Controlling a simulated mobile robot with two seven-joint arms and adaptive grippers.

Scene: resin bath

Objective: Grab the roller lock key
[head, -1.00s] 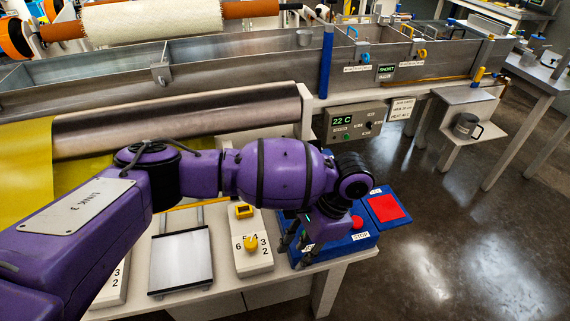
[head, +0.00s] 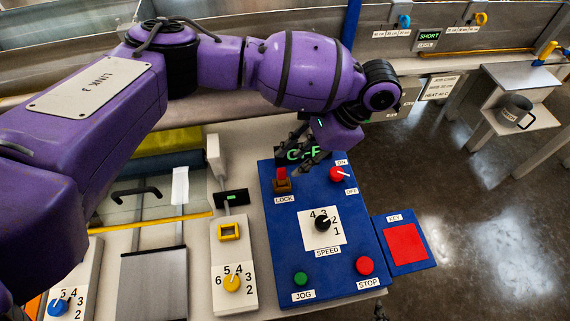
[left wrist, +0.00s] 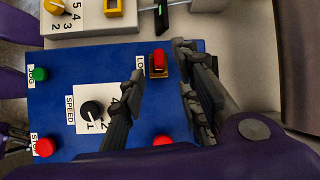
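The roller lock key is a small red key standing in a brown switch base marked LOCK, at the upper left of the blue control panel; it shows in the head view (head: 282,173) and the left wrist view (left wrist: 159,57). My left gripper (head: 304,148) is above the panel's far edge, just up and right of the key. In the left wrist view my left gripper (left wrist: 159,62) is open, and the key shows between its fingertips, not gripped. A dark tip (head: 380,312) at the table's front edge may be my right gripper; its fingers are not clear.
The blue panel (head: 283,245) also carries a red ON/OFF knob (head: 338,174), a black speed dial (head: 322,223), a green JOG button (head: 300,279) and a red STOP button (head: 364,265). A red KEY pad (head: 404,247) lies to its right, clear.

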